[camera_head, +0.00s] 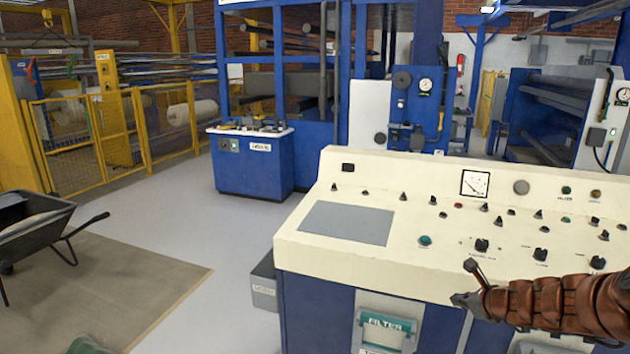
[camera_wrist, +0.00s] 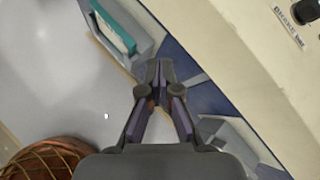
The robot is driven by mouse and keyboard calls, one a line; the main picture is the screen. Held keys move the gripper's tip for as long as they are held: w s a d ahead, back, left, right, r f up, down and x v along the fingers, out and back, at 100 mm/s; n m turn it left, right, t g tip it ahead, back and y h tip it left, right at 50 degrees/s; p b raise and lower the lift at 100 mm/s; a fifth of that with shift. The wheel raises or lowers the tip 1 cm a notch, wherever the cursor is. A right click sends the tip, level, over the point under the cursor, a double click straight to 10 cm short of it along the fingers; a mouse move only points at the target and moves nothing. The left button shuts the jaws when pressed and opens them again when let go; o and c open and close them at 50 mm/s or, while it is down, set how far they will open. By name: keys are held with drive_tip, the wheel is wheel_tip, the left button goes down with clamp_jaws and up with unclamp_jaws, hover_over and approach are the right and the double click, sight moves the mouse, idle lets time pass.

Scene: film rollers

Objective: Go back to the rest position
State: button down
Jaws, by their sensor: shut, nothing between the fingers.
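My gripper (camera_wrist: 160,72) shows in the wrist view with its two dark fingers together and nothing between them. It is over the front edge of the cream control console (camera_head: 330,245), close to the blue front below. In the head view my brown arm (camera_head: 560,305) reaches in from the right, in front of the console's lower right controls.
A teal-handled filter box (camera_head: 388,322) sits on the console front; it also shows in the wrist view (camera_wrist: 112,25). A black wheelbarrow (camera_head: 45,235) stands at left on a brown mat (camera_head: 120,290). A blue cabinet (camera_head: 250,165) stands behind. Grey floor between is clear.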

drive_tip(key=s+a+r+n+g+y, duration=0.1)
drive_tip(key=s+a+r+n+y, duration=0.1)
drive_tip(key=a+r+n, duration=0.35)
drive_tip(key=s+a+r+n+y, duration=0.1)
drive_tip(key=a+r+n, duration=0.15)
drive_tip(key=a, duration=0.65)
drive_tip(key=s+a+r+n+g+y+p, duration=0.2)
drive_tip(key=s+a+n+g, duration=0.3)
drive_tip(key=s+a+n, duration=0.65)
drive_tip(key=s+a+n+g+h+p, duration=0.1)
drive_tip(key=s+n+g, duration=0.15)
drive_tip(key=s, duration=0.55)
drive_tip(key=s+a+n+g+h, duration=0.1)
drive_tip(key=s+a+n+h, duration=0.15)
drive_tip(key=s, duration=0.45)
drive_tip(key=s+d+n+g+h, duration=0.2)
drive_tip(key=s+d+n, duration=0.3)
drive_tip(key=s, duration=0.8)
drive_tip(key=d+h+p, duration=0.1)
drive_tip(key=d, duration=0.1)
drive_tip(key=shift+d+f, duration=0.3)
drive_tip(key=shift+f, duration=0.05)
drive_tip(key=shift+g+h, duration=0.25)
